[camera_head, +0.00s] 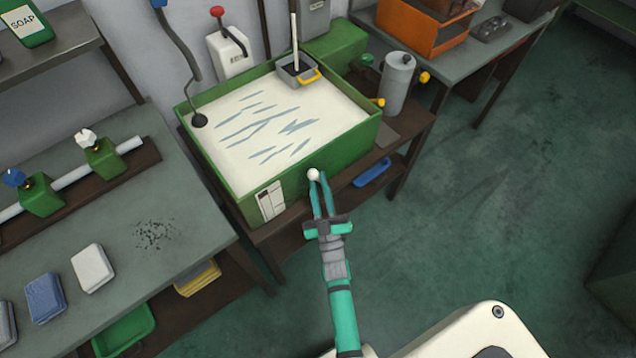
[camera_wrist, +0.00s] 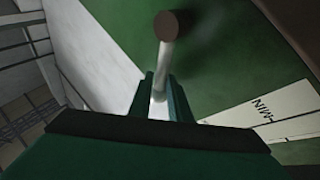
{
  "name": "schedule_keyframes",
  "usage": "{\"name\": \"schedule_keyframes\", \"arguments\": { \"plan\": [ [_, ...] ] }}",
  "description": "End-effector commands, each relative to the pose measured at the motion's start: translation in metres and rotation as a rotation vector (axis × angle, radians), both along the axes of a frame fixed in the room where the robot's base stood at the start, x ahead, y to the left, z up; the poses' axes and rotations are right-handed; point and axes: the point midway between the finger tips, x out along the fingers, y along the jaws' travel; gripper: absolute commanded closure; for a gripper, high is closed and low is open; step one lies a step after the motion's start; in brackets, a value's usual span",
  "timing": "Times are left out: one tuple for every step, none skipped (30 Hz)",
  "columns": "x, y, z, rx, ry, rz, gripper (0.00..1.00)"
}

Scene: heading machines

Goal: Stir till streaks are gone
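A green open tank (camera_head: 365,135) holds a pale cream liquid (camera_head: 318,108) with several grey-blue streaks across its middle. A short pale rod (camera_wrist: 165,68) with a dark brown end sits between my gripper's fingers; only its white tip shows in the head view (camera_head: 313,174). My gripper (camera_head: 320,190) is outside the tank's front wall, close to its rim, and its fingers appear closed on the rod.
A grey tray (camera_head: 297,70) with a yellow handle and a white stick (camera_head: 294,30) is at the tank's back corner. A grey cylinder (camera_head: 397,82) with yellow knobs stands right of the tank. A workbench (camera_head: 190,225) is at left. Floor (camera_head: 480,190) at right is clear.

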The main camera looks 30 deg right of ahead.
Motion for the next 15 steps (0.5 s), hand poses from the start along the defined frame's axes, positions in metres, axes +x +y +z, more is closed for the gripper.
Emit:
{"name": "schedule_keyframes", "arguments": {
  "plan": [
    [-0.001,-0.001,-0.001,0.000,0.001,-0.002,0.78],
    [-0.001,-0.001,0.000,0.000,0.001,-0.002,0.78],
    [-0.001,-0.001,0.000,0.000,0.002,-0.001,0.78],
    [0.000,0.000,0.000,0.000,0.001,-0.001,0.78],
    [0.000,0.000,0.000,0.000,0.001,-0.001,0.78],
    [0.000,0.000,0.000,0.000,0.001,-0.001,0.78],
    [0.000,0.000,0.000,0.000,0.001,-0.001,0.78],
    [0.000,0.000,0.000,-0.001,0.002,0.000,0.78],
    [0.000,0.000,-0.001,-0.001,0.002,0.000,0.78],
    [-0.001,0.000,-0.001,0.000,0.002,0.000,0.78],
    [-0.002,0.001,-0.002,0.000,0.002,0.000,0.78],
    [-0.005,0.001,-0.003,-0.001,0.003,0.000,0.78],
    [-0.007,0.002,-0.005,-0.001,0.004,0.000,0.78],
    [-0.010,0.002,-0.007,-0.001,0.004,0.000,0.78],
    [-0.015,0.004,-0.010,-0.002,0.005,0.000,0.78]
  ]
}}
